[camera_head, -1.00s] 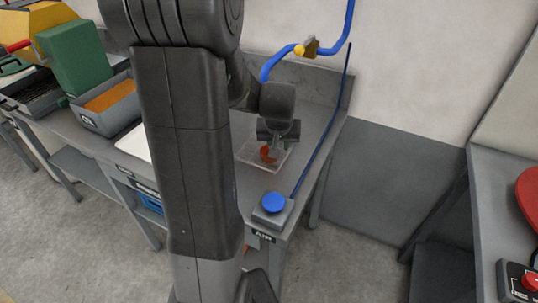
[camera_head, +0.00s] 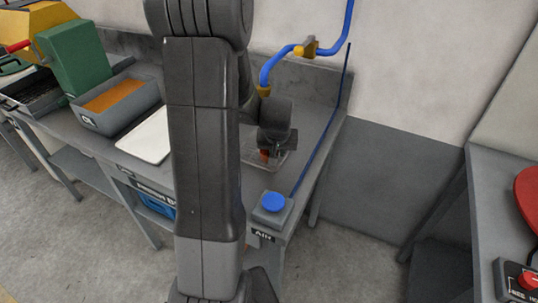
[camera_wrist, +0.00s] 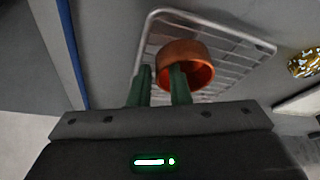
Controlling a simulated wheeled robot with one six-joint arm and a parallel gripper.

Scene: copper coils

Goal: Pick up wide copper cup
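The wide copper cup (camera_wrist: 185,58) is in the upper middle of the wrist view, on a wire rack (camera_wrist: 262,46), with its opening toward the camera. My gripper (camera_wrist: 160,70) is open, with its two green fingers apart. The right finger overlaps the cup's opening, and the left finger is just outside the cup's left side. The cup's near wall lies between them; contact cannot be told. In the head view, my gripper hides most of the cup (camera_head: 264,155), leaving a small orange patch.
A blue button box (camera_head: 272,207) stands at the bench's front corner. A blue pipe (camera_head: 300,50) with a valve hangs behind my gripper. A grey bin (camera_head: 118,118) and a white board (camera_head: 147,138) lie to the left. A speckled gold object (camera_wrist: 305,63) is right of the rack.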

